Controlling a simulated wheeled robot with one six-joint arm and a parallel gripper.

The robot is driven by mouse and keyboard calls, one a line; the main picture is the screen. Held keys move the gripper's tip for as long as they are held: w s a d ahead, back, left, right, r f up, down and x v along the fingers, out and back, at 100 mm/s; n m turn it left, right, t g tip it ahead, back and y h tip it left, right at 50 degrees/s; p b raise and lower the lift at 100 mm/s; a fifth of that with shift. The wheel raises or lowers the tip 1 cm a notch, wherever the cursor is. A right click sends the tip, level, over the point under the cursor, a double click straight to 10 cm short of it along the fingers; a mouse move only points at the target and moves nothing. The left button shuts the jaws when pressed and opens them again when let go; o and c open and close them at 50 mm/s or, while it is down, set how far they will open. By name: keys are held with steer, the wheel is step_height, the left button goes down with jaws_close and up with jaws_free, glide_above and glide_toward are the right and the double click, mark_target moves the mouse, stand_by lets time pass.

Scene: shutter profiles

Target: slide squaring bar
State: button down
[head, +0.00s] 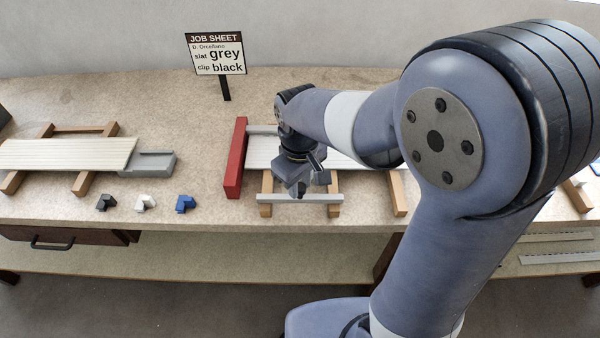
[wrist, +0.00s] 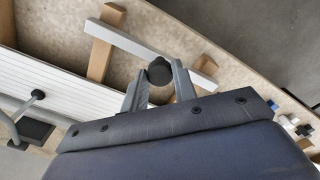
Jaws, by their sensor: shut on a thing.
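The squaring bar is a pale narrow bar (head: 300,198) lying across the front parts of two wooden bearers. It also shows in the wrist view (wrist: 125,40), with a round black knob (wrist: 159,70) at its middle. My gripper (wrist: 160,84) is shut on that knob, one finger on each side. In the head view my gripper (head: 298,186) is just behind and above the bar, and hides the knob. White slats (head: 262,152) lie on the bearers behind the bar, partly hidden by my arm. They also show in the wrist view (wrist: 60,80), apart from the bar.
A red fence (head: 236,158) stands at the slats' left end. Black (head: 106,202), white (head: 145,202) and blue (head: 186,204) clips lie left of it, near the table's front edge. A cream slat stack (head: 65,154) and grey tray (head: 148,164) lie further left. A job sheet (head: 216,54) stands behind.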

mark_target(300, 188)
steer(key=shift+s, duration=0.15)
steer(key=c, duration=1.1)
jaws_free()
steer(key=shift+s, duration=0.1)
steer(key=shift+c, duration=0.2)
steer(key=shift+r, duration=0.1)
step_height(300, 188, up, 11)
steer(key=shift+f, duration=0.2)
